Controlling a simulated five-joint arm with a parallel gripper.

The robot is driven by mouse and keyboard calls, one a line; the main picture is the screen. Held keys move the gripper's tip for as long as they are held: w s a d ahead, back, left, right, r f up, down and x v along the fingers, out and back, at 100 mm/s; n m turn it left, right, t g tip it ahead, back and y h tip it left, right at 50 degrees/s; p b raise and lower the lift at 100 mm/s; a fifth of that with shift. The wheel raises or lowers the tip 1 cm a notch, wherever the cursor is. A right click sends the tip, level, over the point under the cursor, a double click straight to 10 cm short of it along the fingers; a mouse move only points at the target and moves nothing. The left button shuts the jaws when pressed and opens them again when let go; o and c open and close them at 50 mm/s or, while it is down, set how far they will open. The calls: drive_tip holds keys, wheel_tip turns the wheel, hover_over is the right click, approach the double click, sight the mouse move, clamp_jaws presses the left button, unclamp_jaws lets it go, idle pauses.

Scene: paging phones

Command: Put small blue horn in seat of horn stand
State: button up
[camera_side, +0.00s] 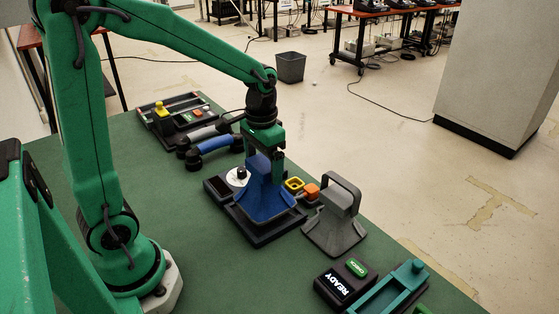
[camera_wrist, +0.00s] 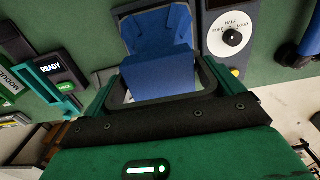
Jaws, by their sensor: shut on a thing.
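The small blue horn (camera_side: 264,199) is upright with its wide end down, over the dark horn stand (camera_side: 252,238). My gripper (camera_side: 264,157) is shut on its upper part from above. The horn's wide end appears within the stand's raised rim; I cannot tell whether it rests on the bottom. In the wrist view the blue horn (camera_wrist: 160,60) fills the space ahead of my gripper (camera_wrist: 160,92). The seat's floor is hidden by the horn.
A larger grey horn (camera_side: 334,226) stands close right of the stand. A yellow-ringed part (camera_side: 294,184) and an orange block (camera_side: 312,191) sit behind. A blue handset (camera_side: 209,146) lies behind left. A module reading READY (camera_side: 341,283) is at front right. The green table is clear at front left.

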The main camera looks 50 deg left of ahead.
drive_tip(key=shift+f, duration=1.85)
drive_tip(key=o, duration=1.3)
wheel_tip(320, 180, up, 12)
drive_tip(key=shift+r, duration=0.15)
